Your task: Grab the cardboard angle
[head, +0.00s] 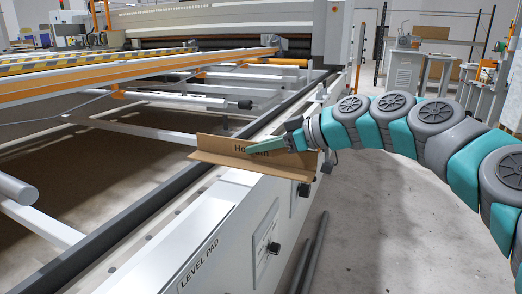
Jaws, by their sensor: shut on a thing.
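The cardboard angle (222,146) is a long brown L-shaped piece with dark lettering on its upright face, partly covered by my gripper. It is at the middle of the head view, over the white side rail of the quilting gantry. My gripper (265,146) reaches in from the right and is shut on the cardboard angle near its right half. I cannot tell whether the angle touches the rail below it.
The white rail (200,234) marked "LEVEL PAD" runs from front to back, with dark knobs on its side. The gantry's orange beam (140,74) and white cross tubes lie to the left. Grey floor (375,235) at the right is open.

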